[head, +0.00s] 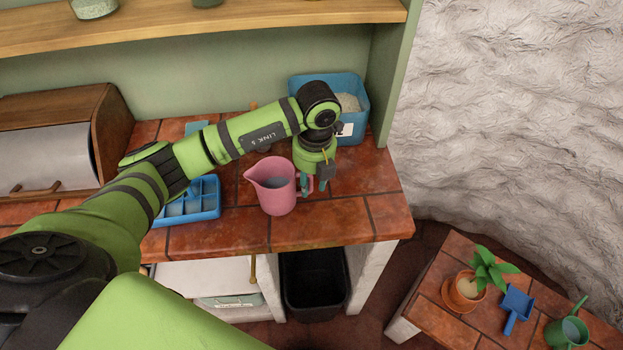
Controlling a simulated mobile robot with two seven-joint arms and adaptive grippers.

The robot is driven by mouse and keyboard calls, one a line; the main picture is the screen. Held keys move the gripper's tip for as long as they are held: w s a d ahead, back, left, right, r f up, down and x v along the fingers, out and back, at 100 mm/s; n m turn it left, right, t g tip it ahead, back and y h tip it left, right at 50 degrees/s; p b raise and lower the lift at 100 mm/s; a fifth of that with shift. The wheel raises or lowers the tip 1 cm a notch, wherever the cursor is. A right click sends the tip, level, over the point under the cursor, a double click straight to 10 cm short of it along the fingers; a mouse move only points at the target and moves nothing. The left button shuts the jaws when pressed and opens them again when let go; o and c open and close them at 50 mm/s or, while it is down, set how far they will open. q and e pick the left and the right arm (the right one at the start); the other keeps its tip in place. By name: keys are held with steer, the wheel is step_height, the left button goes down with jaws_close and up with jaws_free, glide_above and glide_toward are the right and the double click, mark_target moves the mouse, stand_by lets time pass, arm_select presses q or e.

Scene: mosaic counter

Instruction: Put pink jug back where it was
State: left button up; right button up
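The pink jug (274,188) stands upright on the tiled counter (330,222), with its spout to the left and its handle to the right. Something greyish shows inside it. My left gripper (314,188) points down at the handle, with one teal finger at the handle loop and the other to its right. A gap shows between the fingers, so it looks open around the handle's outer side. Whether a finger touches the handle cannot be told. My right gripper is not in view.
A blue ice tray (205,203) lies left of the jug, and a blue bin (354,85) with pale contents stands behind. A wooden bread box (95,125) is at the left. A low table (430,310) holds a potted plant (466,290), blue scoop (516,305) and green watering can (568,332).

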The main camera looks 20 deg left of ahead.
arm_select(q)
steer(key=shift+r, duration=0.15)
steer(key=shift+r, duration=0.15)
step_height(320, 180, up, 12)
steer(key=b, duration=0.2)
steer(key=shift+d, duration=0.3)
steer(key=shift+w, duration=0.15)
